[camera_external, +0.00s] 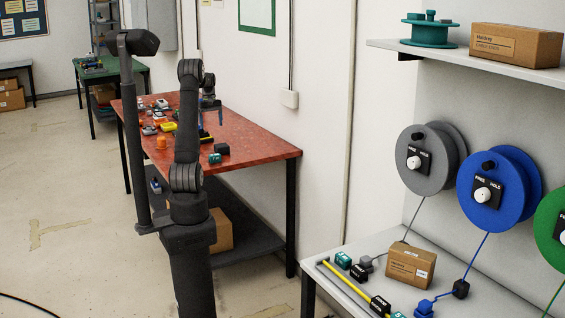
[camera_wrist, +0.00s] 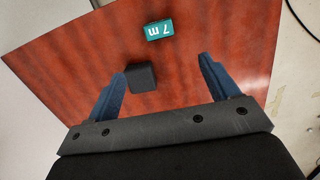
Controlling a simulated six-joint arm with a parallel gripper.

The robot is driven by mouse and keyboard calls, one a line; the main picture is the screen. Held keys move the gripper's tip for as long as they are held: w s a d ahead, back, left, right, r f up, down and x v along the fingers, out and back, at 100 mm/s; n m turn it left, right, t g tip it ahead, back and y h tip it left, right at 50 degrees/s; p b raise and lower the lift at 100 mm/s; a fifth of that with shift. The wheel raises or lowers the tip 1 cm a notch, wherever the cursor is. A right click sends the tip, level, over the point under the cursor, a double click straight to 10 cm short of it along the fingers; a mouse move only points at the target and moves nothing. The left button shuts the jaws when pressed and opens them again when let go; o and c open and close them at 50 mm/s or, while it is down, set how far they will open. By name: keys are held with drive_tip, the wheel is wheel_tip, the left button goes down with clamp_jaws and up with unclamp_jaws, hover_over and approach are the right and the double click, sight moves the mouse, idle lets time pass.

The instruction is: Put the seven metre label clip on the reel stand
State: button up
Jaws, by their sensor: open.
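The seven metre label clip (camera_wrist: 160,30) is a small teal block marked "7 m". It lies on the red table, ahead of my fingertips in the wrist view, and shows as a small teal block (camera_external: 214,158) near the table's front right end. My gripper (camera_wrist: 163,72) is open, with blue fingers apart and nothing held; it is above the red table in the external view (camera_external: 210,117). A black block (camera_wrist: 141,77) shows beside the left finger; I cannot tell if they touch. The reel stand (camera_external: 455,135) at the right carries grey, blue and green reels.
The red table (camera_external: 262,148) holds several small parts towards its far end. The grey bench (camera_external: 330,248) below the reels holds a cardboard box (camera_external: 411,264), a yellow bar (camera_external: 345,281) and several teal and black blocks. A shelf (camera_external: 470,54) overhangs the reels.

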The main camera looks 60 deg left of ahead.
hover_over(215, 155)
drive_tip(key=a, duration=0.1)
drive_tip(key=shift+h, duration=0.3)
wheel_tip(215, 155, down, 12)
drive_tip(key=shift+s+a+r, duration=0.15)
drive_tip(key=shift+d+f, duration=0.2)
drive_tip(key=shift+f, duration=1.2)
drive_tip(key=shift+d+f, duration=0.2)
drive_tip(key=shift+f, duration=1.15)
drive_tip(key=c, duration=1.1)
drive_tip(key=shift+r, duration=0.15)
